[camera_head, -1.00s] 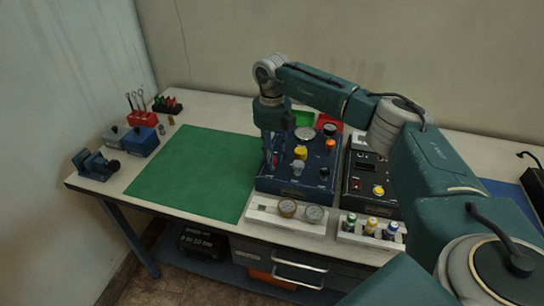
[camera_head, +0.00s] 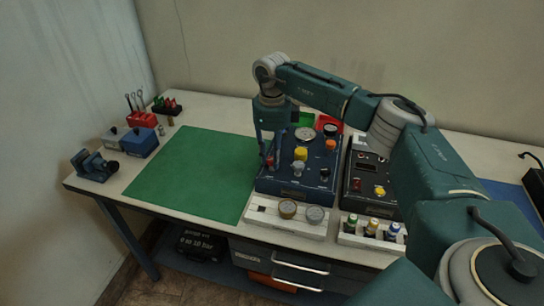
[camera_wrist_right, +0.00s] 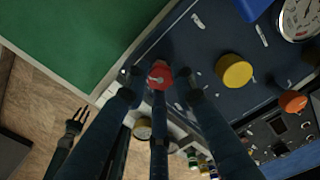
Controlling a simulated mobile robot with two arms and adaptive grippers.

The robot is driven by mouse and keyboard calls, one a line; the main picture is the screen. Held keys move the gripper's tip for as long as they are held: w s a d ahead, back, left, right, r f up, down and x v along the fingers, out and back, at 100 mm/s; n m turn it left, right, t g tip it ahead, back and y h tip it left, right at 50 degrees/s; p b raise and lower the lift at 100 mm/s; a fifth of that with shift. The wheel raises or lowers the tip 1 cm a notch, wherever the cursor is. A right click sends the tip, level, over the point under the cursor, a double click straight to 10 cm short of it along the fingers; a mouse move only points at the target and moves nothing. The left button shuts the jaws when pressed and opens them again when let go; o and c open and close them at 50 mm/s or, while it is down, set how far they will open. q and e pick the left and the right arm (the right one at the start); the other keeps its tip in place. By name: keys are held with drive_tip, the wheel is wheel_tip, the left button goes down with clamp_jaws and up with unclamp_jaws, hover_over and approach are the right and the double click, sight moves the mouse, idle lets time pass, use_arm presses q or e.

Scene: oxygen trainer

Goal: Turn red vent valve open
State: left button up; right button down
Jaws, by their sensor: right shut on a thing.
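The red vent valve (camera_head: 269,161) is a small red knob at the left side of the dark blue trainer panel (camera_head: 262,184). In the right wrist view the red knob (camera_wrist_right: 160,76), with a pale mark on its top, sits between my fingertips. My right gripper (camera_head: 271,157) points down over the panel's left edge and is shut on the red knob; its fingers (camera_wrist_right: 161,88) surround it. The fingers hide part of the knob in the head view.
A yellow knob (camera_head: 300,153), an orange knob (camera_head: 331,145) and a dial gauge (camera_head: 304,133) stand on the same panel. A black box (camera_head: 352,197) is close on the right. A gauge rack (camera_head: 262,216) lies in front. The green mat (camera_head: 195,175) on the left is clear.

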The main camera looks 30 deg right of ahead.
sight(272, 159)
drive_tip(key=shift+w+r, duration=0.15)
drive_tip(key=shift+r, duration=0.1)
idle(0.3)
drive_tip(key=c, duration=1.7)
unclamp_jaws()
drive_tip(key=shift+o, duration=1.3)
drive_tip(key=shift+f, duration=0.1)
wheel_tip(272, 159, up, 12)
